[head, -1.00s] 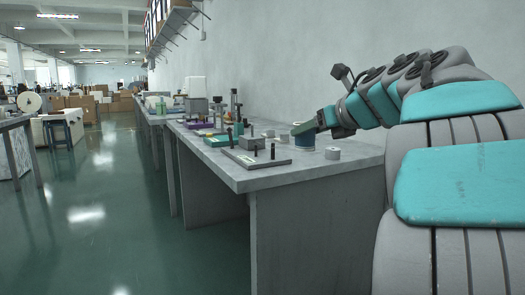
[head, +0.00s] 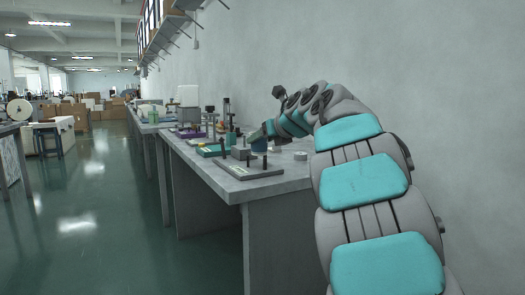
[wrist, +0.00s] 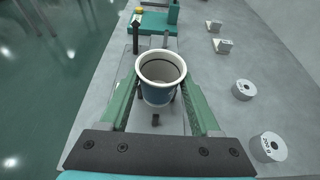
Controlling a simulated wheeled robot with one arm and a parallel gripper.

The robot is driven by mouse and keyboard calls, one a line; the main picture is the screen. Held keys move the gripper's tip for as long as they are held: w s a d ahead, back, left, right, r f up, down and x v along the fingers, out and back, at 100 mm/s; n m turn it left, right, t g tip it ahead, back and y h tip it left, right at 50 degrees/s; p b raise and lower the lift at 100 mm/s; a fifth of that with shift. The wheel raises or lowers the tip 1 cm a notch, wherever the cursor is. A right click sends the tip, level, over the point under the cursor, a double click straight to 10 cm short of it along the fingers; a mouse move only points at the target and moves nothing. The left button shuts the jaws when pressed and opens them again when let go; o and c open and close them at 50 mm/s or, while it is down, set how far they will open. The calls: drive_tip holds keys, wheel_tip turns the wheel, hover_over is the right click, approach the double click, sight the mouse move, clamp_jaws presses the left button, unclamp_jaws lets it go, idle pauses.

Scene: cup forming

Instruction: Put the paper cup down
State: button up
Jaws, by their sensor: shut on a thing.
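The paper cup, white-rimmed with a blue side, is upright and empty in the wrist view (wrist: 158,92). My gripper (wrist: 158,102) is shut on it, one green finger on each side. In the head view my gripper (head: 257,136) is over the worktable (head: 290,178), and the blue cup shows only small below it. A grey plate with black posts (head: 250,174) lies near the table's front edge; in the wrist view its posts show behind and below the cup. The cup's base is hidden, so contact with anything below cannot be told.
Round grey weights (wrist: 268,147) and (wrist: 243,90) stand to the right of the cup, with smaller blocks (wrist: 223,46) farther on. A teal fixture (wrist: 155,22) stands beyond the cup. The table edge and green floor (wrist: 50,70) are on the left.

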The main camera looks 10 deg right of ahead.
sight(263, 150)
drive_tip(key=shift+f+b, duration=0.7)
drive_tip(key=shift+f, duration=1)
drive_tip(key=shift+f, duration=0.1)
drive_tip(key=shift+f, duration=0.15)
drive_tip(key=o, duration=1.3)
drive_tip(key=shift+s+r, duration=0.1)
drive_tip(key=shift+r, duration=0.2)
drive_tip(key=v, duration=1.1)
drive_tip(key=shift+s, duration=0.4)
drive_tip(key=shift+r, duration=0.2)
